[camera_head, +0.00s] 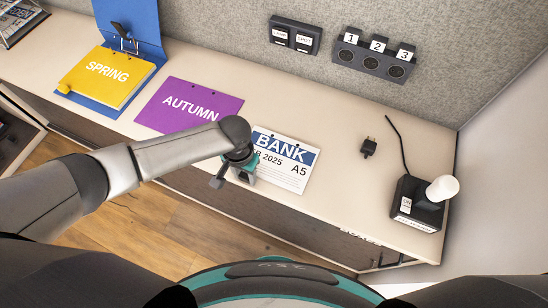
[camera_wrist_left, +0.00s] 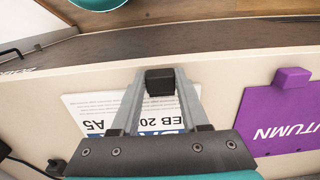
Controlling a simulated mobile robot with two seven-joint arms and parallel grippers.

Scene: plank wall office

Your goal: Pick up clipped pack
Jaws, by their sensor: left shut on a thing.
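The clipped pack (camera_head: 289,170) is a white sheet pack with a blue BANK band and the marks 2025 and A5. It appears to lie flat on the desk near its front edge; the left wrist view shows it too (camera_wrist_left: 88,104), partly covered by my fingers. My left gripper (camera_head: 241,172) is at the pack's front left edge. In the left wrist view its two fingers close around a dark block-like clip (camera_wrist_left: 161,82) at the pack's edge. In the head view the clip is largely hidden by the gripper. My right gripper is out of view.
A purple AUTUMN pack (camera_head: 188,105) lies left of it, and a yellow SPRING pack (camera_head: 107,76) on a blue clipboard (camera_head: 131,22) is farther left. A black plug (camera_head: 368,147) and a black box with a white cylinder (camera_head: 420,203) stand right. Numbered sockets (camera_head: 373,58) are on the back wall.

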